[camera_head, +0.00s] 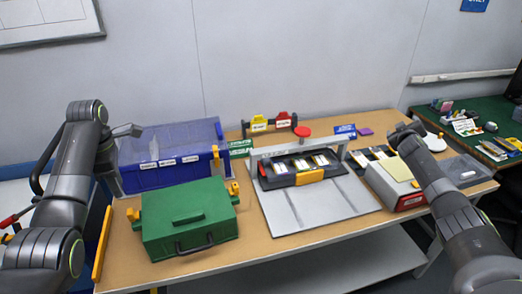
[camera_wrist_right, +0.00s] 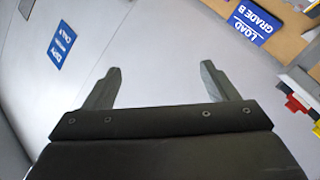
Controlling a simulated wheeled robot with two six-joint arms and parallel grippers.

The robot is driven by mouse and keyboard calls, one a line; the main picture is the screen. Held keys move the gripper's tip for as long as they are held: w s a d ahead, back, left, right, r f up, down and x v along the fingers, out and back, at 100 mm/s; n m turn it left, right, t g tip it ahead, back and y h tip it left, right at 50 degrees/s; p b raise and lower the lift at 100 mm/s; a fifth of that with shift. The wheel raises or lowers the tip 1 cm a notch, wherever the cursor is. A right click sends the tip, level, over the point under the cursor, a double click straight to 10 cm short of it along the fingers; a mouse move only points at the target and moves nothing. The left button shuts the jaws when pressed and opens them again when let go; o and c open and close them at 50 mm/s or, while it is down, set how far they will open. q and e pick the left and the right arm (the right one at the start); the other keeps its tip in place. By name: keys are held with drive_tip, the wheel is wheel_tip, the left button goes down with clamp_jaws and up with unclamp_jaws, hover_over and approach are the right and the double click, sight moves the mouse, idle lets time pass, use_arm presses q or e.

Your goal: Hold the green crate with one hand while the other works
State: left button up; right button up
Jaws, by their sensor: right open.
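The green crate (camera_head: 160,240) sits on the near left part of the table. Its lid is closed with a green grip on top, a dark handle in front and yellow parts at both sides. My left gripper (camera_head: 128,131) is up and behind the crate, near the blue bin's left end, apart from the crate. Its jaws are too small to judge. My right gripper (camera_head: 402,130) is over the table's right part, far from the crate. In the right wrist view, its two fingers (camera_wrist_right: 160,72) are spread with nothing between them. The crate is not in that view.
A blue bin (camera_head: 170,177) with a clear lid stands behind the crate. Right of it is a grey station (camera_head: 330,205) holding a black tray of pouch cells (camera_head: 300,165). A green table (camera_head: 480,125) is at far right.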

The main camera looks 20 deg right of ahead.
drive_tip(key=w+a+f+n+g+y, duration=0.2)
drive_tip(key=a+f, duration=0.1)
drive_tip(key=a, duration=0.6)
drive_tip(key=w+a+f+n+g+y, duration=0.1)
drive_tip(key=w+a+f+n+g, duration=0.1)
drive_tip(key=a, duration=0.8)
drive_tip(key=w+a+f+n+g+y, duration=0.2)
drive_tip(key=w+a+f+g, duration=0.1)
drive_tip(key=a, duration=0.7)
drive_tip(key=shift+w+f+y, duration=0.3)
drive_tip(key=shift+w+f, duration=0.35)
drive_tip(key=shift+f, duration=0.05)
drive_tip(key=a+r+n+g+y, duration=0.2)
drive_tip(key=a+r+n+y, duration=0.15)
drive_tip(key=a, duration=1.05)
wheel_tip(320, 180, up, 8)
drive_tip(key=n+g+y, duration=0.1)
drive_tip(key=n+g, duration=0.2)
drive_tip(key=n, duration=0.5)
hover_over(234, 195)
drive_tip(key=w, duration=0.1)
wheel_tip(234, 195, down, 17)
drive_tip(key=shift+w+d+f, duration=0.1)
drive_tip(key=shift+d, duration=0.05)
drive_tip(key=c, duration=1.4)
